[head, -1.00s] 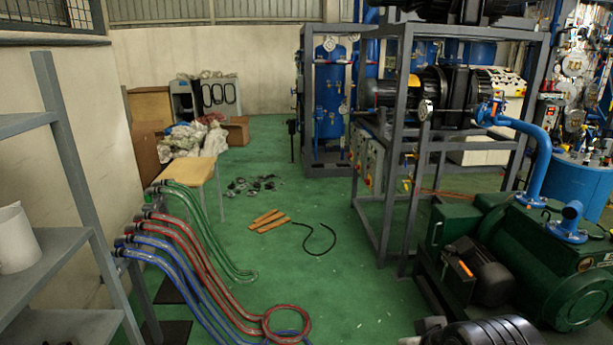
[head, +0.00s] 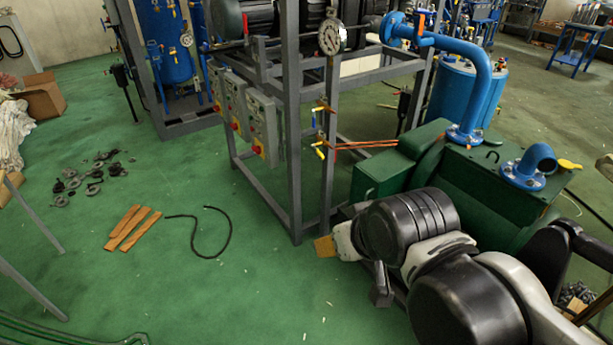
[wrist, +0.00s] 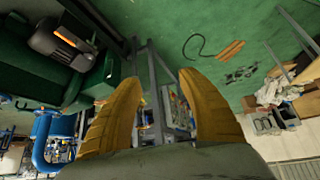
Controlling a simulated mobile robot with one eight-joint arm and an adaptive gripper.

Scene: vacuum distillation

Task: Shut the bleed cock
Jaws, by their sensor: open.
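Two small brass cocks sit one above the other on the grey frame's front post in the head view. The upper cock (head: 323,108) has a blue handle hanging down. The lower cock (head: 321,149) has a yellow handle slanting down. I cannot tell by looks which is the bleed cock. A round gauge (head: 331,37) is above them on the same post. My gripper (head: 325,246) is below the cocks, near the post's foot, apart from them. In the wrist view its two yellow fingers (wrist: 160,78) are spread and empty. The cocks are not clear there.
The grey frame (head: 295,130) carries switch boxes (head: 262,128) on its left side. A green pump (head: 480,185) with a blue pipe (head: 484,85) stands right of it. A black hose (head: 229,235) and wooden strips (head: 130,228) lie on the otherwise fairly open green floor at left.

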